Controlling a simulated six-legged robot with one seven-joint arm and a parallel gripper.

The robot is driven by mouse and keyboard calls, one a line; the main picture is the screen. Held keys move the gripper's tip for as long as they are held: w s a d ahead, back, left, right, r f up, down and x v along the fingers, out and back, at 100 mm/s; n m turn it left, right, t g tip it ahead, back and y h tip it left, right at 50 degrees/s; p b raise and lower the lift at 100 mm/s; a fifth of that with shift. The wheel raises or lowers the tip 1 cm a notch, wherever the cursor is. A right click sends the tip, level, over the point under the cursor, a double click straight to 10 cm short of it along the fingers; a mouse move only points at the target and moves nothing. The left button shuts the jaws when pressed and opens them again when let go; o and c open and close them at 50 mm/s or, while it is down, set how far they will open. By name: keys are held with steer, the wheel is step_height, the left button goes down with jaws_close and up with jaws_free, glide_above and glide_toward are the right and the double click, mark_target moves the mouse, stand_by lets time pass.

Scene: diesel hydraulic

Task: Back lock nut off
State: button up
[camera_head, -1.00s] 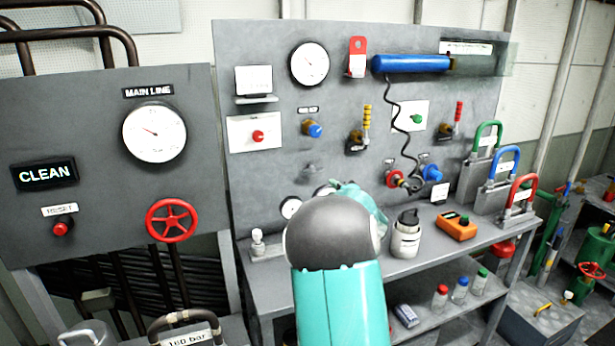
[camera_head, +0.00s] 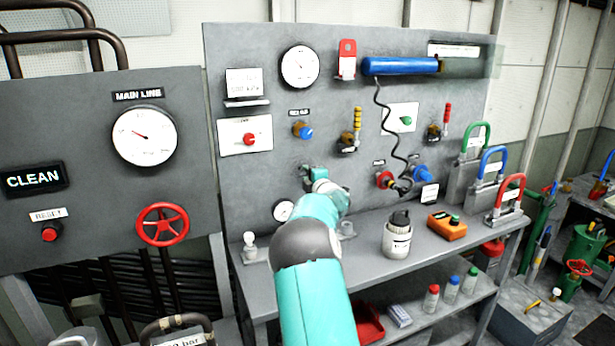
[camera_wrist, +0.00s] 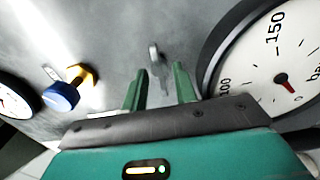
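A blue knob (camera_head: 304,131) with a brass hex nut (camera_head: 295,127) behind it sits on the grey panel, under a small label. In the wrist view the blue knob (camera_wrist: 62,97) and the brass nut (camera_wrist: 86,75) are at the left, clear of the fingers. My gripper (camera_head: 310,173) is close to the panel, below the knob in the head view; my arm partly hides it. In the wrist view my gripper (camera_wrist: 160,82) has its two green fingers apart with nothing between them. A small silver fitting (camera_wrist: 154,52) on the panel lies ahead of the gap.
A large gauge (camera_wrist: 275,75) is close to the right finger in the wrist view. A yellow-handled valve (camera_head: 348,141) is right of the knob. A white bottle (camera_head: 398,237) and an orange box (camera_head: 447,225) stand on the bench. Padlocks stand at its right end.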

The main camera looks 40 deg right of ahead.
steer(key=shift+w, duration=0.15)
jaws_close()
steer(key=shift+n, duration=0.4)
steer(key=shift+f+n, duration=0.1)
steer(key=shift+n, duration=6.9)
